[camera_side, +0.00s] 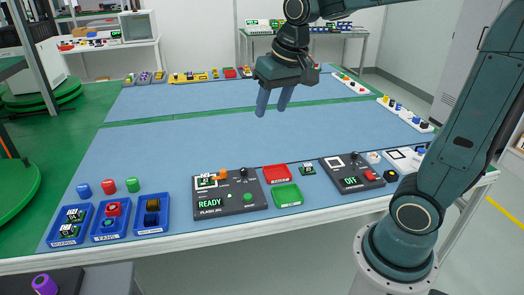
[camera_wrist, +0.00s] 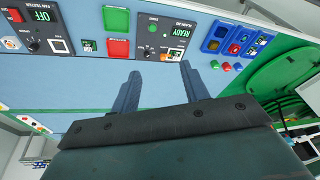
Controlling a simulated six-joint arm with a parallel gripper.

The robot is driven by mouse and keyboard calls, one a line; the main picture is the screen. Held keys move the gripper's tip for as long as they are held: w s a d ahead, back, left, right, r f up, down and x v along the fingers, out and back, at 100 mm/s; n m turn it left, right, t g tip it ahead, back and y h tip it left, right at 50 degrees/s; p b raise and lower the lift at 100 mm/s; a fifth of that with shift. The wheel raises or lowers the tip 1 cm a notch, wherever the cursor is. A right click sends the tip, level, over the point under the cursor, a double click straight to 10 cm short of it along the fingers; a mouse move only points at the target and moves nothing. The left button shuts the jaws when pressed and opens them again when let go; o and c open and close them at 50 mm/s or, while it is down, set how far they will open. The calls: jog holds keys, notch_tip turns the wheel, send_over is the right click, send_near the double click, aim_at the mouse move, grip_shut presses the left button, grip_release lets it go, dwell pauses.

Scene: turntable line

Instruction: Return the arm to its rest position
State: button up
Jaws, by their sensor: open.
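My gripper (camera_side: 273,101) hangs above the middle of the blue work table (camera_side: 240,150) in the side view. Its two fingers point down and stand apart with nothing between them. In the wrist view my gripper (camera_wrist: 158,78) also shows as two separate, empty fingers over bare blue surface. The fingers touch nothing that I can see.
Along the near edge stand blue bins (camera_side: 111,217), a flash jig (camera_side: 229,193) reading READY, red (camera_side: 277,174) and green (camera_side: 287,195) trays, and a tester (camera_side: 351,174) reading OFF. Small parts line the far and right edges. The table's middle is clear.

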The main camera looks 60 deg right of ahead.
jog(key=s+a+n+t, duration=0.1)
jog(key=s+a+n, duration=0.1)
jog(key=s, duration=0.5)
jog(key=s+a+f+n+t, duration=0.1)
jog(key=s+a+n, duration=0.1)
jog(key=s, duration=0.5)
jog(key=shift+s+a+f, duration=0.15)
jog(key=shift+s, duration=0.25)
jog(key=shift+c, duration=0.5)
